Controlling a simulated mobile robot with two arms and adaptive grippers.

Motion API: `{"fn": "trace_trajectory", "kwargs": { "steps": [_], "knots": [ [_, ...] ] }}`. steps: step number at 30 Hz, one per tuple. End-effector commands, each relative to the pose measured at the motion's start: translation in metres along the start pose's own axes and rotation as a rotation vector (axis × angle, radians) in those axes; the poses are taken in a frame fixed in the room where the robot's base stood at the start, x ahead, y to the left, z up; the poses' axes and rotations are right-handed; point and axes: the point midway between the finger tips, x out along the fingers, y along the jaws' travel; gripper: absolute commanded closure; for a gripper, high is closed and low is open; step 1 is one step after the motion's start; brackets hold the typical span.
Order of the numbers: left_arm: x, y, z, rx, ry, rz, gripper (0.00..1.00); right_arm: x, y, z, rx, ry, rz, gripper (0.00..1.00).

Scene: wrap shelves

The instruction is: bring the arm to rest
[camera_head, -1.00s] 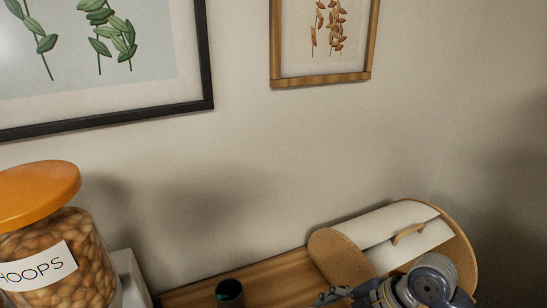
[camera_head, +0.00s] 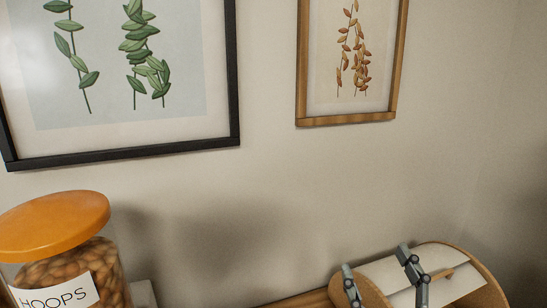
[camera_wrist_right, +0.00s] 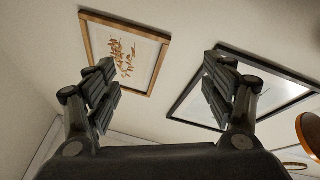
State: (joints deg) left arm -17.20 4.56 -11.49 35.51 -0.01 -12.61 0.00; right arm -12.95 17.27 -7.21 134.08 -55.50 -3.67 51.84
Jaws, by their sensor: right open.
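My right gripper (camera_head: 381,270) shows at the bottom right of the head view, in front of the bread box (camera_head: 462,290). Its fingers point up and stand apart. In the right wrist view the gripper (camera_wrist_right: 162,88) is open, with nothing between its fingers; the wall and frames lie beyond. The rest of the right arm is below the head view's edge. My left gripper is in neither view.
A jar labelled HOOPS (camera_head: 65,275) with an orange lid (camera_head: 52,225) stands at the left. A black-framed picture (camera_head: 125,152) and a wood-framed picture (camera_head: 345,119) hang on the wall. A wooden surface (camera_head: 305,299) shows at the bottom.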

Motion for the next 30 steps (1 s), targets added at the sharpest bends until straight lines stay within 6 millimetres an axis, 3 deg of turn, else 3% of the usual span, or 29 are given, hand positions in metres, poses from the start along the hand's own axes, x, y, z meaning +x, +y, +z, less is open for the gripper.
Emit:
{"fn": "trace_trajectory", "kwargs": {
  "steps": [3,7,11,15,19,24,28,30],
  "knots": [
    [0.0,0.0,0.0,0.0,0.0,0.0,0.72,-0.021,0.027,0.044,0.043,-0.198,0.154,0.24],
    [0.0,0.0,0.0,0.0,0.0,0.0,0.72,-0.059,0.04,0.099,0.08,-0.46,0.266,0.24],
    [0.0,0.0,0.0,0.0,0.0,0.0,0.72,-0.113,0.033,0.151,0.115,-0.757,0.305,0.24],
    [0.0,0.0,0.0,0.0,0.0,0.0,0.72,-0.183,0.004,0.191,0.154,-1.085,0.257,0.24],
    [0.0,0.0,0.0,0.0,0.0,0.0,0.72,-0.243,-0.03,0.207,0.187,-1.337,0.153,0.24],
    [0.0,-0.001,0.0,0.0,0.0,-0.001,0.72,-0.307,-0.071,0.204,0.227,-1.582,-0.018,0.24],
    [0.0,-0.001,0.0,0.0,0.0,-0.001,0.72,-0.349,-0.1,0.192,0.258,-1.73,-0.17,0.24],
    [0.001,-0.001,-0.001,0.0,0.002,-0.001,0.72,-0.353,-0.105,0.212,0.254,-1.739,-0.174,0.24]
  ]
}}
